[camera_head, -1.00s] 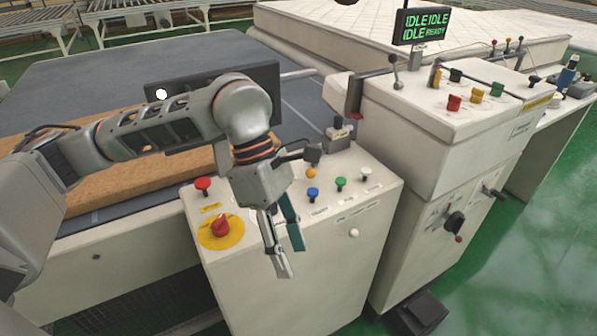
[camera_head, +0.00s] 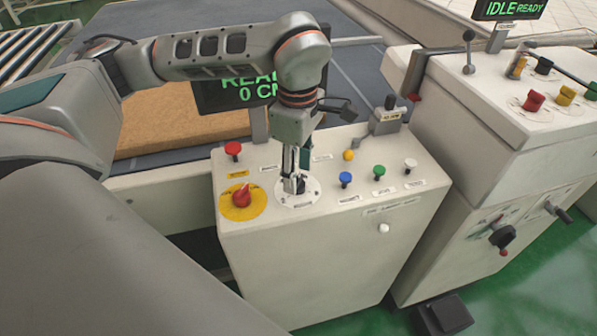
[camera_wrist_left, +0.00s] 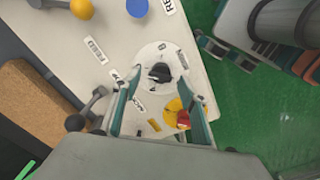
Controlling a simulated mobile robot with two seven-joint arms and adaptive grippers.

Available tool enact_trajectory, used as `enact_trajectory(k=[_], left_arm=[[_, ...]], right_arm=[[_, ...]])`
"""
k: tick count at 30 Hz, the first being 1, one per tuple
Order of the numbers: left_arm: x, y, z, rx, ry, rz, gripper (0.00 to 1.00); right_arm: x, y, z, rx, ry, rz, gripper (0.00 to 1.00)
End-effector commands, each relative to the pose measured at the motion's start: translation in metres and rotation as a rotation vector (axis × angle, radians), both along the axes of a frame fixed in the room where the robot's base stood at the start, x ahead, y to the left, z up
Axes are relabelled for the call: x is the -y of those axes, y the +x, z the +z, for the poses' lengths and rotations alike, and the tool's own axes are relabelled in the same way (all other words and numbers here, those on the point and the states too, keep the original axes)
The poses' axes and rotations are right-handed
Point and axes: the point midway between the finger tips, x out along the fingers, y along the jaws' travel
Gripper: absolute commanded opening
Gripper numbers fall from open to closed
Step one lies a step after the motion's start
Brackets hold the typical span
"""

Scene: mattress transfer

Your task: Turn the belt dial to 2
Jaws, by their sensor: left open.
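The belt dial (camera_head: 311,197) is a black knob on a round white marked plate on the sloped top of the white console. In the left wrist view the black knob (camera_wrist_left: 160,72) sits in the middle of its plate, between my fingers. My left gripper (camera_head: 293,187) points down at the dial, and its fingers partly hide the knob in the head view. In the wrist view the left gripper (camera_wrist_left: 161,80) is open, one finger on each side of the knob. I cannot tell whether the fingers touch it. The number the dial points to is unreadable. My right gripper is not in view.
Blue (camera_head: 345,179), green (camera_head: 379,171) and white (camera_head: 410,164) buttons are to the right. A green-lettered display (camera_head: 240,90) stands behind, partly hidden by my arm.

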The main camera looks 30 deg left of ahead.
Motion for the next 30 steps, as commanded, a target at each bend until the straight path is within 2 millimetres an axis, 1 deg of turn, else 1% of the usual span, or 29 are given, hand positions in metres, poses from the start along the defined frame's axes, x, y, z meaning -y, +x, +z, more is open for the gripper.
enact_trajectory(k=[1, 4, 12, 14, 15, 16, 17, 24, 30], left_arm=[[-0.0001, -0.0005, -0.0045, -0.002, 0.0, 0.0, 0.43], [0.0001, -0.0004, -0.0084, -0.001, 0.0, 0.0, 0.43], [0.0001, -0.0002, -0.0092, 0.0, -0.001, 0.0, 0.43], [0.0002, -0.0002, -0.0092, 0.0, -0.001, 0.0, 0.27], [0.0002, -0.0002, -0.0091, 0.0, -0.001, 0.0, 0.17], [0.0002, -0.0002, -0.0091, 0.0, -0.001, 0.0, 0.09], [0.0002, -0.0002, -0.0091, 0.0, -0.001, 0.0, 0.05], [0.0002, -0.0003, -0.0091, 0.0, -0.001, 0.006, 0.05], [0.0001, -0.0001, -0.0089, 0.001, -0.001, 0.063, 0.05]], right_arm=[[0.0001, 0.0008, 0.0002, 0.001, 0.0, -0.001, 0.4], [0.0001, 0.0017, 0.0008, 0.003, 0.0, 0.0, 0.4], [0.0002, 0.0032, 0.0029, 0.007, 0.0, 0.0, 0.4], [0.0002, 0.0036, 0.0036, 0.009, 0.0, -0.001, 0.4], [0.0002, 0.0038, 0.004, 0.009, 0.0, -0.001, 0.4], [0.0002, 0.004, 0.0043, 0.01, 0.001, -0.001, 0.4], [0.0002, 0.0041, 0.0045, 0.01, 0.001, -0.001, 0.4], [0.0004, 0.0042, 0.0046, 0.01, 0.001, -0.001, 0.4], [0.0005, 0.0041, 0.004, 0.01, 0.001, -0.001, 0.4]])
